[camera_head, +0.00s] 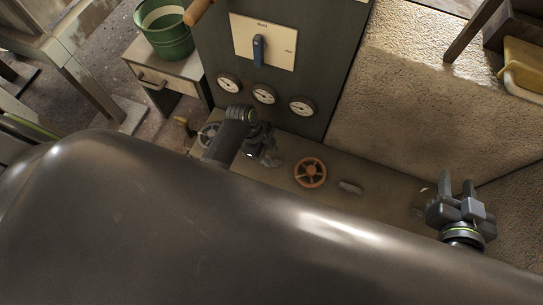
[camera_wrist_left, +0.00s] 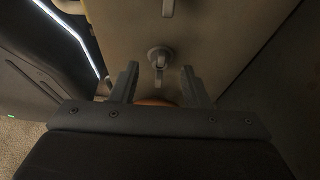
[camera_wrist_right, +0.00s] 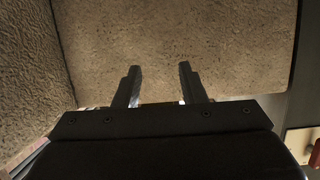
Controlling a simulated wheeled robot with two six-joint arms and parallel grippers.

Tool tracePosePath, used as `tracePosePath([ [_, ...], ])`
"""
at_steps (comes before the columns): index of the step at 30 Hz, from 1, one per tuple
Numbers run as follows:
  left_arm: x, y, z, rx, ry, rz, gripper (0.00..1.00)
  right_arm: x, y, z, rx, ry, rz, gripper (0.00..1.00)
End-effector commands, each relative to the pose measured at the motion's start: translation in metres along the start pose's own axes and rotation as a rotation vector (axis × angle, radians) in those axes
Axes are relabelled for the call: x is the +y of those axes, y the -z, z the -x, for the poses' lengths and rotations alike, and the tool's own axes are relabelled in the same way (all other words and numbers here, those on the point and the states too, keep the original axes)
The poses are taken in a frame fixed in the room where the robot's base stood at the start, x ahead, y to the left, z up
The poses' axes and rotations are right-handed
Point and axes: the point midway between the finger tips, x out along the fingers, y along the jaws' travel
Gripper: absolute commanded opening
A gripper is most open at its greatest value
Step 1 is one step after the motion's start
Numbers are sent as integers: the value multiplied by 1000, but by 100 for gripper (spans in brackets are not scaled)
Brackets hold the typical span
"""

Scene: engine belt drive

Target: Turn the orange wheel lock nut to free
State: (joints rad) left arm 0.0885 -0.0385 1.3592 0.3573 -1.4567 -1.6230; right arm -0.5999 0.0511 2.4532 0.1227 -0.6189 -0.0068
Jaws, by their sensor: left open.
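The orange wheel (camera_head: 310,172) lies on the pale bench panel in the head view, right of my left gripper. A small grey lever-like fitting (camera_head: 350,187) sits on the panel just right of the wheel; I cannot tell whether it is the lock nut. In the left wrist view, a grey fitting (camera_wrist_left: 160,57) shows ahead of the fingertips, and a sliver of orange rim (camera_wrist_left: 155,102) shows low between the fingers. My left gripper (camera_head: 266,152) is open and empty. My right gripper (camera_head: 458,184) is raised at the right, open and empty, also in the right wrist view (camera_wrist_right: 158,84).
A grey wheel (camera_head: 208,131) is partly hidden behind my left arm. Behind the panel stands a dark cabinet with several gauges (camera_head: 263,94) and a blue-handled switch (camera_head: 259,50). A green bucket (camera_head: 165,30) stands at the back left. A rough wall surface rises at the right.

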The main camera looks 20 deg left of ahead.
Motion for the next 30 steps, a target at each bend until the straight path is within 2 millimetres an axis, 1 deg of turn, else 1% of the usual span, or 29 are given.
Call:
tracePosePath([
  [1, 0, 0, -4, 0, -1, 0, 42, 0, 7, -2, 43, -2, 6, 37],
  [6, 0, 0, -13, 0, 0, -1, 42, 1, 35, -2, 190, -11, 29, 37],
  [9, 0, 0, -17, 0, 0, -1, 42, 1, 48, 0, 264, -14, 40, 37],
  [13, 0, 0, -20, 0, 0, -1, 42, 0, 62, 2, 334, -17, 52, 37],
  [18, 0, 0, -22, 0, 0, -1, 42, 0, 70, 4, 379, -18, 59, 37],
  [26, 0, 0, -23, 0, 0, -1, 42, 0, 71, 5, 385, -18, 60, 37],
  [27, 0, 0, -23, 0, 0, -1, 41, 0, 71, 5, 384, -18, 60, 37],
  [30, 0, 0, -23, 0, 0, -1, 28, 0, 71, 5, 384, -18, 60, 37],
])
